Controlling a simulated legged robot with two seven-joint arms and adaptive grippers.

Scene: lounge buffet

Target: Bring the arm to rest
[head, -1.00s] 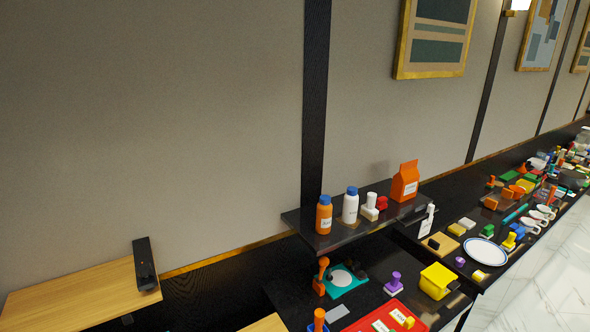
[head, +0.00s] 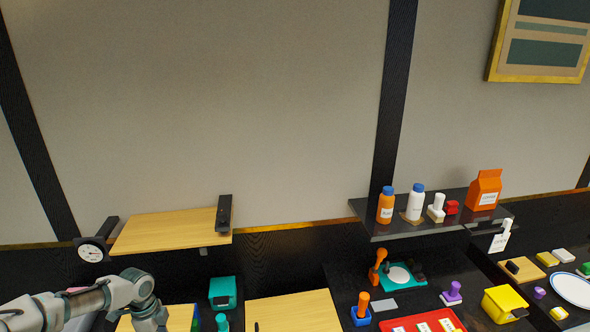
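My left arm (head: 75,305) reaches in from the lower left corner of the head view and bends down at its joint over the counter. Its gripper is below the bottom edge of the picture, so I see neither its fingers nor anything it may hold. My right arm and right gripper are not in view.
A wooden shelf (head: 165,232) with a black bar and a round dial (head: 92,250) are above my arm. Nearby are a teal box (head: 223,292) and a wooden board (head: 295,312). A dark shelf (head: 420,230) holds bottles and an orange carton (head: 484,190). A red tray (head: 455,320) lies lower right.

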